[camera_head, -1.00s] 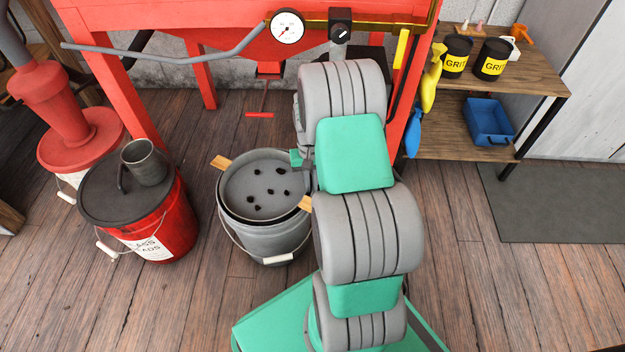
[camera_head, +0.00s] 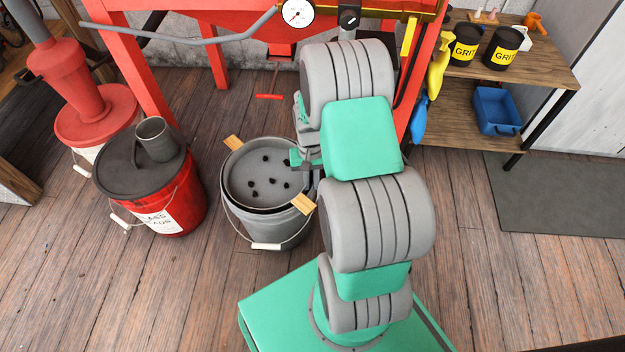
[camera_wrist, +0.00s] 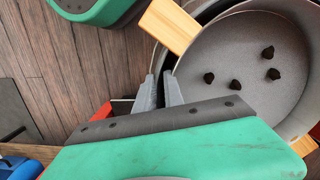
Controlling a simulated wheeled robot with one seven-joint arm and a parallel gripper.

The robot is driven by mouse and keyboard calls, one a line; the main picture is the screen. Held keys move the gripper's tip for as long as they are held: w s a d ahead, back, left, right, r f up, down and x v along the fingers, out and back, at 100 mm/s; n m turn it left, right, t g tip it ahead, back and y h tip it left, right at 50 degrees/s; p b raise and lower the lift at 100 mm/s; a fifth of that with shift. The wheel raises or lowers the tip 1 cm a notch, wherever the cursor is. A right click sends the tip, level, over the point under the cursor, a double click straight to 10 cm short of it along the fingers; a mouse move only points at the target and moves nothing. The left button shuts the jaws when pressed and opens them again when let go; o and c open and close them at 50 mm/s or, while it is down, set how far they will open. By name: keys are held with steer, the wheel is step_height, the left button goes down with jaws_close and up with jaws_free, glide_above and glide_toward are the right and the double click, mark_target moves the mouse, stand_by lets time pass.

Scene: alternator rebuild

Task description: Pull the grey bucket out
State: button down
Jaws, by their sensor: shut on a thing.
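The grey bucket (camera_head: 250,222) stands upright on the wooden floor, just in front of the red cabinet. A round grey pan (camera_head: 262,182) with wooden grips sits in its mouth and holds several small dark lumps. The bucket's wire bail hangs at the front with a white grip. My gripper (camera_head: 306,158) is at the bucket's right side, partly hidden by my arm. In the wrist view my gripper's fingers (camera_wrist: 158,92) are closed at the bucket's rim, beside the pan (camera_wrist: 240,60). The exact contact is partly hidden.
A red bucket (camera_head: 180,205) with a dark lid and a metal cup (camera_head: 157,140) stands close on the left. The red cabinet (camera_head: 227,22) and its legs are behind. A wooden shelf (camera_head: 470,120) stands at right. The floor in front of the bucket is clear.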

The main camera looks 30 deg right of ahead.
steer(key=shift+s+a+f, duration=0.25)
steer(key=shift+s+a, duration=0.1)
steer(key=shift+s, duration=0.05)
steer(key=s+a+p, duration=0.1)
steer(key=s+a, duration=0.1)
steer(key=s, duration=0.1)
steer(key=shift+a+f+p, duration=0.1)
steer(key=shift+a+p, duration=0.15)
steer(key=shift+p, duration=0.1)
steer(key=c, duration=1.4)
jaws_free()
steer(key=shift+o, duration=0.3)
steer(key=shift+a, duration=0.1)
steer(key=shift+w, duration=0.15)
